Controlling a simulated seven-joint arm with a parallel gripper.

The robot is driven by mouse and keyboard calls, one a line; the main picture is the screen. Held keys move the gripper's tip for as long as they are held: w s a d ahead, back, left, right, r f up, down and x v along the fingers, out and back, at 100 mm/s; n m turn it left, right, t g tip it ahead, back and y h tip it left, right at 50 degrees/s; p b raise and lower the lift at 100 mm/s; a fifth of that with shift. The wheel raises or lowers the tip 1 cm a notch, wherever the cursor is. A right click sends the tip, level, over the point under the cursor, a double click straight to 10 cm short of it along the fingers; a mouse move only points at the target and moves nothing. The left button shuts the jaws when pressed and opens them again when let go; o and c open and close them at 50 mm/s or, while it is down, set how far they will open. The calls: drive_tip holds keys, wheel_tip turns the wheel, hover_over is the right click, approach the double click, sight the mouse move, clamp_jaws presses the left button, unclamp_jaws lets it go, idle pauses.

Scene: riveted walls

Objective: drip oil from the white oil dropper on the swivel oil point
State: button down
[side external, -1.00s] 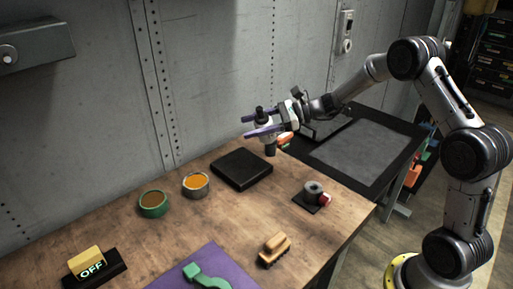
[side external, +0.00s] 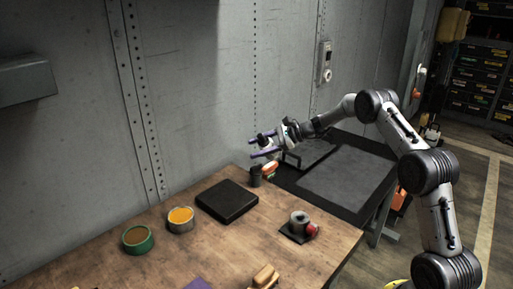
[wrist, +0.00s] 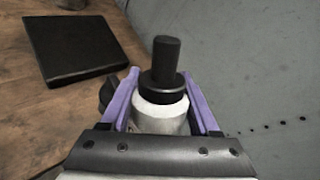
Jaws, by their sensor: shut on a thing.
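My gripper (side external: 264,146) is shut on the white oil dropper (wrist: 160,112), which is upright with a black cap and nozzle pointing up in the wrist view. The purple fingers lie on either side of its white body. In the side view it is held above the far end of the wooden bench, and its body is partly hidden by the fingers. A grey round fitting with a red end (side external: 300,221) on a black base, which looks like the swivel, stands on the bench nearer the camera, well apart from my gripper. Its oil point is too small to make out.
A black pad (side external: 227,201), an orange-filled tin (side external: 181,219) and a green tin (side external: 138,239) lie left. A brush-like block (side external: 265,277) is in front. The riveted wall (side external: 190,90) is behind.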

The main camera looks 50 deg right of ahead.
drive_tip(key=n+h, duration=0.1)
drive_tip(key=d+f+n+h, duration=0.1)
drive_tip(key=h, duration=0.1)
drive_tip(key=d+g+h, duration=0.1)
drive_tip(key=shift+d+f+n+h, duration=0.25)
drive_tip(key=shift+f+n+h, duration=0.05)
drive_tip(key=shift+n, duration=0.1)
drive_tip(key=d+f+n+h, duration=0.1)
drive_tip(key=h, duration=0.1)
drive_tip(key=f+n+h, duration=0.1)
drive_tip(key=h, duration=0.1)
drive_tip(key=shift+d, duration=0.35)
drive_tip(key=shift+r, duration=0.1)
drive_tip(key=shift+d+r+n+h, duration=0.1)
drive_tip(key=shift+r+n+h, duration=0.5)
drive_tip(key=shift+h, duration=0.4)
drive_tip(key=shift+r+h, duration=0.2)
drive_tip(key=shift+h, duration=0.2)
drive_tip(key=shift+f, duration=0.1)
idle(1.3)
